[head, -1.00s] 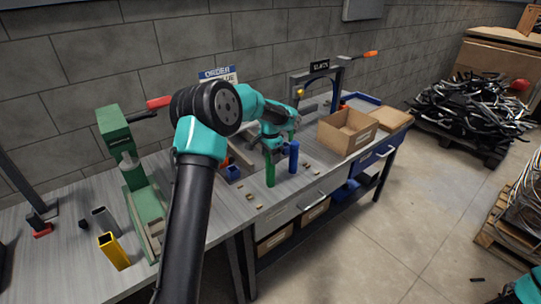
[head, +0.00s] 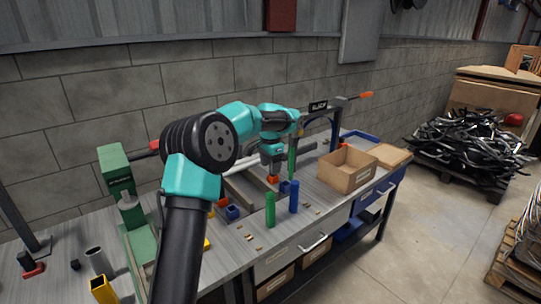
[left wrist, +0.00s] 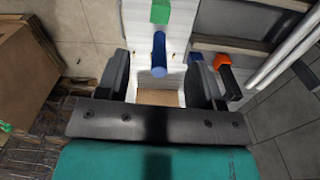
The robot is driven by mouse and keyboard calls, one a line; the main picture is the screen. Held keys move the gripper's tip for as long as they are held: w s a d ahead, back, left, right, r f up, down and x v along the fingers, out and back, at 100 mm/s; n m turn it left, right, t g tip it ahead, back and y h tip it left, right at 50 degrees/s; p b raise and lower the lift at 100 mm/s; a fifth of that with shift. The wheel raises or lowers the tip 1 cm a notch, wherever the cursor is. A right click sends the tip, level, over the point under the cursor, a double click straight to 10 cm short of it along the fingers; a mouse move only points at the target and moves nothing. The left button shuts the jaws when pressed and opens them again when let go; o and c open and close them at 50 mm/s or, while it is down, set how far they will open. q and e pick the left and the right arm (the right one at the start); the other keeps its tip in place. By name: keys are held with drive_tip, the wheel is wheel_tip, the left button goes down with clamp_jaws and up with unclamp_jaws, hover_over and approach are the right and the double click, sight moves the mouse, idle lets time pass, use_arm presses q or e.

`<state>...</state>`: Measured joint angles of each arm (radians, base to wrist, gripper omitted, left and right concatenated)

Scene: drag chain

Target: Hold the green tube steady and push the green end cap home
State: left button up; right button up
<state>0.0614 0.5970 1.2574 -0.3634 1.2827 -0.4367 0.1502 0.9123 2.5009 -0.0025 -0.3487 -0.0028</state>
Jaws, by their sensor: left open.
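The green tube (head: 270,210) stands upright near the front of the bench, beside an upright blue tube (head: 293,196). In the left wrist view the green tube (left wrist: 160,11) shows at the top edge, beyond the blue tube (left wrist: 159,55). My left gripper (head: 272,170) is over the bench, behind both tubes in the head view. In the left wrist view its two dark fingers (left wrist: 158,70) are spread, with nothing gripped between them. I cannot make out a green end cap for certain. My right gripper is not in view.
Small blue (head: 233,212) and orange pieces lie left of the tubes. An open cardboard box (head: 347,170) sits to the right. A green press (head: 118,180) and a yellow tube (head: 103,290) stand at left. Small pieces lie along the front edge.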

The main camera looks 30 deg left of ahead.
use_arm(q)
wheel_tip(320, 180, up, 4)
drive_tip(key=shift+r, duration=0.1)
idle(0.9)
